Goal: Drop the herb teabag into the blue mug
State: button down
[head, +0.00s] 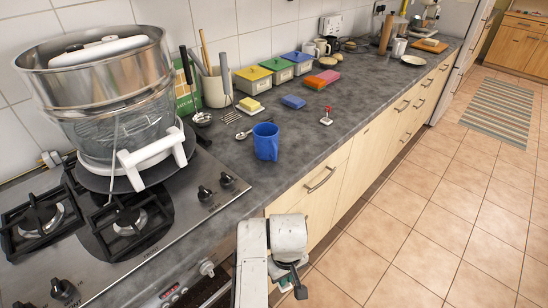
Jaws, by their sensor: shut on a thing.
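My gripper (297,284) is at the bottom of the head view, in front of the cabinets, lower than the worktop and apart from the mug. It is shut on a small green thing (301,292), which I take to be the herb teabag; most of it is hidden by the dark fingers. The inside of the mug is only partly visible.
A gas hob (195,240) with a large steel and glass steamer (112,110) is at left. Yellow, green and blue boxes (277,70) line the wall. A blue block (293,102) and a red-topped item (327,114) lie beyond the mug. The tiled floor (400,240) is clear.

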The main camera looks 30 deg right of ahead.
aim_at(266, 151)
jog(key=l+u, duration=0.25)
jog(key=u, duration=0.15)
jog(key=l+u, duration=0.5)
jog(key=u, duration=0.25)
jog(key=l+u, duration=0.1)
jog(key=l, duration=0.35)
jog(key=k+l+u, duration=0.15)
jog(key=l, duration=0.3)
jog(key=k+l+u, duration=0.1)
jog(key=l, duration=0.35)
jog(key=k+l+u, duration=0.1)
jog(key=l, duration=0.3)
jog(key=k+l+u, duration=0.1)
jog(key=l, duration=0.35)
jog(key=k, duration=0.05)
